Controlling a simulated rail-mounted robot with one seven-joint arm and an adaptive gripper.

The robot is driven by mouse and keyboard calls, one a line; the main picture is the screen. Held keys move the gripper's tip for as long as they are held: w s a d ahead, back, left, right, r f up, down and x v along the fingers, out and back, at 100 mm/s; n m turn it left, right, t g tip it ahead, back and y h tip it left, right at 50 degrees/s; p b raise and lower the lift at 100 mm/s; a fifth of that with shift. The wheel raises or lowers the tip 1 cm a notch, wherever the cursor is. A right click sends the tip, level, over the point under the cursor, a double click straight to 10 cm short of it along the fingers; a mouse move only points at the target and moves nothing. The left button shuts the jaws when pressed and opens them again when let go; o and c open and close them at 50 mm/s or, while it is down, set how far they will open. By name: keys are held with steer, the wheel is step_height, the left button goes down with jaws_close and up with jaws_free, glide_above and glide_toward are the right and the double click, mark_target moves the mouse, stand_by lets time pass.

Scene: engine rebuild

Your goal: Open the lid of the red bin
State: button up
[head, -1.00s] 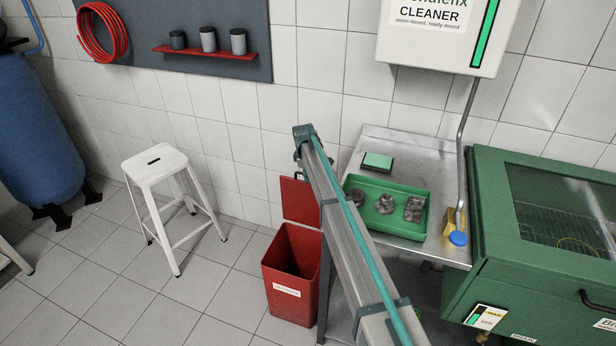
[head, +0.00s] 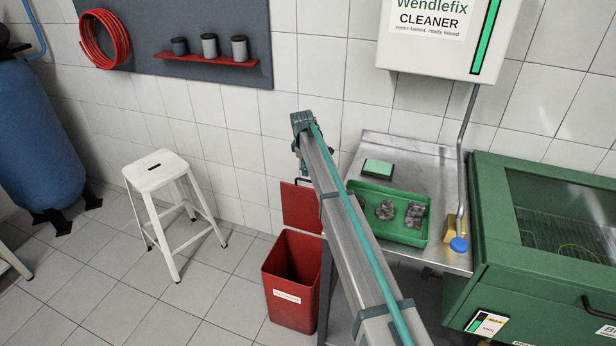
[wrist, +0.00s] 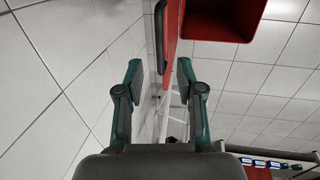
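The red bin (head: 290,285) stands on the floor with its mouth uncovered. Its red lid (head: 301,206) stands upright at the bin's back edge. In the wrist view the lid (wrist: 172,28) is seen nearly edge-on, with a dark handle (wrist: 159,32) on its left face. The bin (wrist: 222,18) shows at the top there. My gripper (wrist: 160,72) is open, its two fingers well apart and nothing clamped between them. The handle and lid edge lie just beyond the fingertips; whether the right finger touches the lid I cannot tell.
A steel bench (head: 440,258) with a green tray (head: 400,236) of metal parts stands right of the bin, partly behind my arm. A green cabinet (head: 540,250) is further right. A white stool (head: 158,170) stands left, with clear floor between it and the bin.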

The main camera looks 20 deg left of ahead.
steer(key=shift+s+r, duration=0.2)
steer(key=shift+r, duration=0.7)
steer(key=shift+s+r, duration=0.2)
steer(key=shift+r, duration=0.65)
